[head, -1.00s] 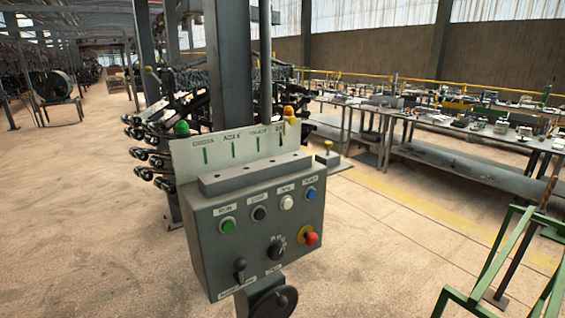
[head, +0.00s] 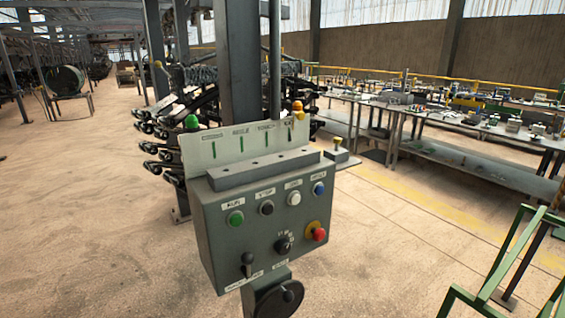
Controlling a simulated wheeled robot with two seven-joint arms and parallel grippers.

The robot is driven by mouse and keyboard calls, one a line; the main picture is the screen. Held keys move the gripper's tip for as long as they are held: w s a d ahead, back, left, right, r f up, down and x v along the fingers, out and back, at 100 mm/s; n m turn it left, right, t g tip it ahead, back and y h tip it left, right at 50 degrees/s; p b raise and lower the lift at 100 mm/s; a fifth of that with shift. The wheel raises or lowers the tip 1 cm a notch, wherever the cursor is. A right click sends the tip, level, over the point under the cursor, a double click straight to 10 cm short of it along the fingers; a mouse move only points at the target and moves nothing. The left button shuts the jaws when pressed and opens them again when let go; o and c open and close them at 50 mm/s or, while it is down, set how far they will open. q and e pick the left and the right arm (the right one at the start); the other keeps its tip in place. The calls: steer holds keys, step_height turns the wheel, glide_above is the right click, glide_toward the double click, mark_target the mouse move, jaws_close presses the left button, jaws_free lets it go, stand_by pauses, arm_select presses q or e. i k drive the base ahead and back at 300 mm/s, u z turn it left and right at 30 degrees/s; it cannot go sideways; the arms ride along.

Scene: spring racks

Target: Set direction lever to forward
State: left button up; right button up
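A grey control box (head: 212,232) stands in the middle of the head view on a post. The direction lever appears to be the small black-knobbed lever (head: 248,262) at the box's lower left; it stands roughly upright, and the labels under it are too small to read. A black rotary knob (head: 283,244) sits to its right. The face also has a green button (head: 235,218), a black button (head: 266,207), a white button (head: 294,198), a blue button (head: 318,188) and a red mushroom button (head: 319,234). Neither of my grippers is in view.
A black handwheel (head: 279,300) sits below the box. A rack of dark springs (head: 160,130) and a steel column (head: 238,60) stand behind it. A green frame (head: 500,270) is at lower right. Long benches (head: 470,165) line the right. Floor at left is clear.

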mark_target(247, 258)
steer(key=u, duration=1.1)
steer(key=k, duration=0.85)
steer(key=z, duration=1.9)
